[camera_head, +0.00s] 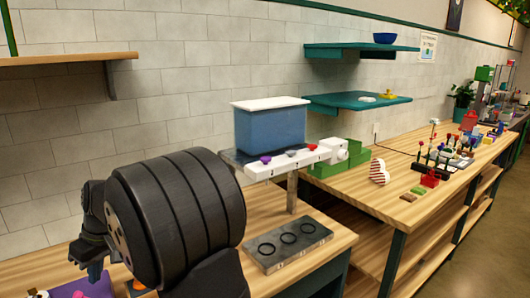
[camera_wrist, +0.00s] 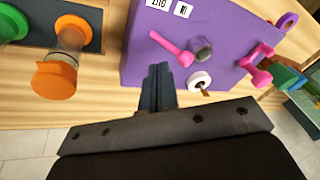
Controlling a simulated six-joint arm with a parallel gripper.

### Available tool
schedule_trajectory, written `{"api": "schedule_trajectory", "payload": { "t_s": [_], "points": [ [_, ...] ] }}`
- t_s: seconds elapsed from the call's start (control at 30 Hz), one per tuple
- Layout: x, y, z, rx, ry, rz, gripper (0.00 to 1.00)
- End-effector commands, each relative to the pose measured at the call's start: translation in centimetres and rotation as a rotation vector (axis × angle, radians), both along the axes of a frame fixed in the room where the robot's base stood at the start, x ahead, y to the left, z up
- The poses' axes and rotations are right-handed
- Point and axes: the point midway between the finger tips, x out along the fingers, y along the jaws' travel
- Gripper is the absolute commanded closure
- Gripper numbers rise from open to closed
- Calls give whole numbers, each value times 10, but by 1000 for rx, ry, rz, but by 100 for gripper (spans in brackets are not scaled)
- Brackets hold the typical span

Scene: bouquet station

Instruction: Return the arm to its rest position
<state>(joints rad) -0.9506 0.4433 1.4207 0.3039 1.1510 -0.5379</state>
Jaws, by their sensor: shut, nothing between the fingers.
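My gripper (camera_head: 95,272) hangs at the lower left in the head view, fingers pointing down over the table, close to a purple board (camera_head: 92,290). In the wrist view my gripper (camera_wrist: 157,82) shows its dark fingers pressed together with nothing between them. The fingertips overlap the edge of the purple board (camera_wrist: 145,62) in that view; I cannot tell how high above it they are. My thick black arm covers much of the lower left of the head view and hides part of the table.
The board carries a pink tool (camera_wrist: 172,48), a grey knob (camera_wrist: 202,50) and a white ring (camera_wrist: 199,81). An orange-capped jar (camera_wrist: 55,78) stands left. A grey tray (camera_head: 262,258) and a raised blue tank (camera_head: 270,130) stand right of my arm.

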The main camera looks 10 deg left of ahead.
Motion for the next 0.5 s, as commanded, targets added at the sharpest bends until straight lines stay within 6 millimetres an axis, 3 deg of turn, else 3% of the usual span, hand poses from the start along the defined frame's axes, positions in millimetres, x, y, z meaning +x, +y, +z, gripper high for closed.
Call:
{"api": "schedule_trajectory", "payload": {
  "t_s": [0.23, 0.5],
  "points": [
    [-7, 7, 13, -94, -120, -4, 100],
    [-10, 4, 66, -116, -156, -15, 100]
  ]
}}
